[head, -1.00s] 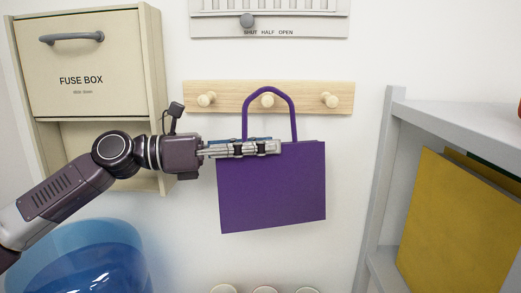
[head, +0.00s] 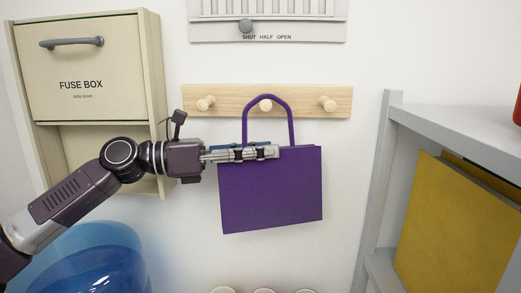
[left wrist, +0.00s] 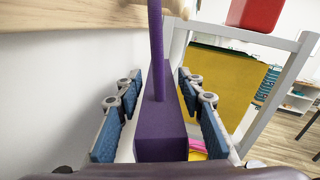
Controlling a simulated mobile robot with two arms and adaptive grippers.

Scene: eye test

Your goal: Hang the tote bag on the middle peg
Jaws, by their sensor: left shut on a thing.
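The purple tote bag (head: 270,192) hangs upright below the peg board in the head view. Its looped handle (head: 246,122) arches just over the middle peg (head: 266,105), whose end shows inside the loop. I cannot tell whether the handle bears on the peg. My left gripper (head: 262,152) is shut on the bag's upper edge, left of its middle. In the left wrist view the bag (left wrist: 160,140) stands between the two blue-padded fingers, with the handle (left wrist: 156,45) rising up. My right gripper is not in view.
The wooden peg board (head: 235,94) also has a left peg (head: 205,103) and a right peg (head: 327,104), both bare. A fuse box (head: 80,65) is at left, a blue bin (head: 95,240) below it. A grey shelf (head: 450,130) with a yellow panel (head: 455,225) stands right.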

